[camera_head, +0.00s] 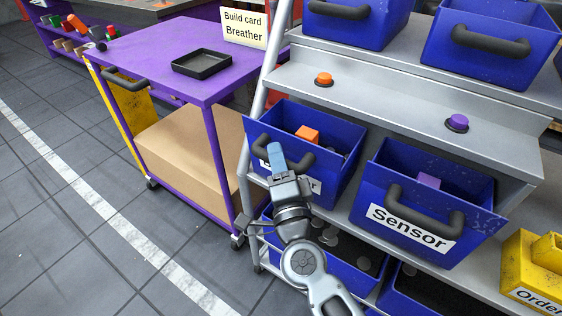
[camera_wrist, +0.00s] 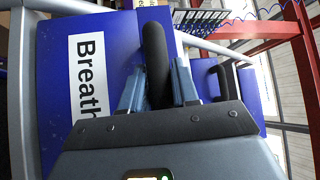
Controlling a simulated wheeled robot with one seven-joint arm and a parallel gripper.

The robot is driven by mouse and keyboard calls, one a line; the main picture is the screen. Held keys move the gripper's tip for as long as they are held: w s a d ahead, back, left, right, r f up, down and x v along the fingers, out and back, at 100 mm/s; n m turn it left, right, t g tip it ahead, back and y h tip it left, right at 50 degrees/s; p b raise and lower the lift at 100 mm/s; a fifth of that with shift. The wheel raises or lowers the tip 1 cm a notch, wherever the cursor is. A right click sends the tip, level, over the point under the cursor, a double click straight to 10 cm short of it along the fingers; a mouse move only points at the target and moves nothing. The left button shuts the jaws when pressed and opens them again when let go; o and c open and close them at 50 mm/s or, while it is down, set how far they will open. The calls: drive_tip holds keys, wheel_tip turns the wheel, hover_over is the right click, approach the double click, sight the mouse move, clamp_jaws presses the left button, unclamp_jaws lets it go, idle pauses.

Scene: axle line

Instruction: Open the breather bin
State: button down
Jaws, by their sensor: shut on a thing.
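The breather bin (camera_head: 334,187) is a blue bin on the middle level of the grey rack, with a dark curved handle across its front. In the head view an orange part (camera_head: 307,133) shows inside it, and my arm hides most of its label. In the wrist view its front (camera_wrist: 60,75) shows a white label reading "Breath". My gripper (camera_head: 277,158) is at the front of this bin. In the wrist view the blue fingers of my gripper (camera_wrist: 158,82) stand on both sides of the dark handle (camera_wrist: 155,50), shut on it.
The Sensor bin (camera_head: 372,180) stands to the right on the same level. Lower blue bins (camera_head: 345,270) sit below, and a yellow order bin (camera_head: 515,262) is at lower right. A purple cart (camera_head: 160,65) with a black tray (camera_head: 202,54) and a build card (camera_head: 243,27) stands left. Floor at left is clear.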

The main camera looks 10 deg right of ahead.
drive_tip(key=s+a+f+n+t+y+b, duration=0.1)
drive_tip(key=s+a+f+n+t+b, duration=0.1)
drive_tip(key=b, duration=0.4)
drive_tip(key=shift+s+a+f+n+b, duration=0.4)
drive_tip(key=shift+s+a+f, duration=0.3)
drive_tip(key=shift+s+a, duration=0.3)
drive_tip(key=c, duration=0.9)
unclamp_jaws()
drive_tip(key=shift+c, duration=0.2)
drive_tip(key=v, duration=0.7)
drive_tip(key=shift+s+b, duration=0.3)
drive_tip(key=shift+s, duration=0.05)
